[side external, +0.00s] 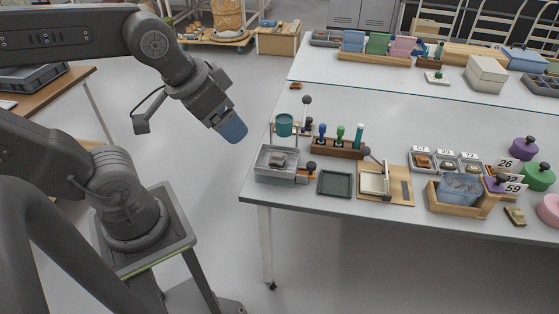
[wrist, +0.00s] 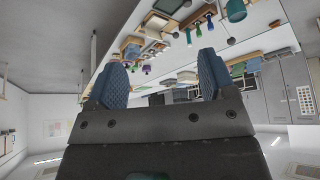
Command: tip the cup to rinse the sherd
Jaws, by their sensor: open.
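The teal cup (side external: 284,124) hangs on a small stand near the table's left edge, looking upright. A lever with a dark ball knob (side external: 306,100) rises beside it. Below is a grey basin (side external: 261,172) with a greyish sherd (side external: 279,157) in it. My gripper (side external: 234,134) is in the air left of the cup, clear of the table and touching nothing. In the wrist view its blue pads (wrist: 161,62) stand wide apart with nothing between them. The cup also shows at the top of the wrist view (wrist: 236,10).
A wooden rack of stamps (side external: 338,148) stands right of the cup. A dark green tray (side external: 335,184) and a board with a cream block (side external: 373,183) lie in front. A water tub in a wooden holder (side external: 461,189) is further right. The air around my gripper is free.

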